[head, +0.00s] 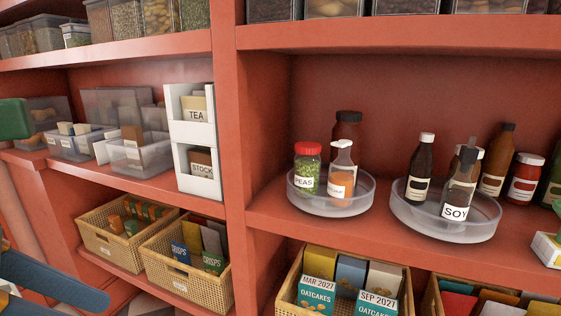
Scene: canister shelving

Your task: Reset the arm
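Neither of my grippers can be made out in the head view. A dark blue rounded shape (55,284) enters at the lower left edge; I cannot tell what it is. The canister shelving is a red unit with a thick upright (228,110) between its left and right bays. On the right bay's middle shelf (285,232), a clear round turntable (330,206) holds a red-lidded PEAS jar (307,168), a white-capped bottle (341,172) and a dark-lidded jar (347,128). A second turntable (445,228) holds a SOY bottle (457,192) and other bottles.
White stacked bins labelled TEA (197,133) and STOCK stand beside the upright. Clear bins (140,158) fill the left shelf. Wicker baskets (183,284) of packets sit below. A green object (14,118) shows at the left edge. Bare shelf lies before the turntables.

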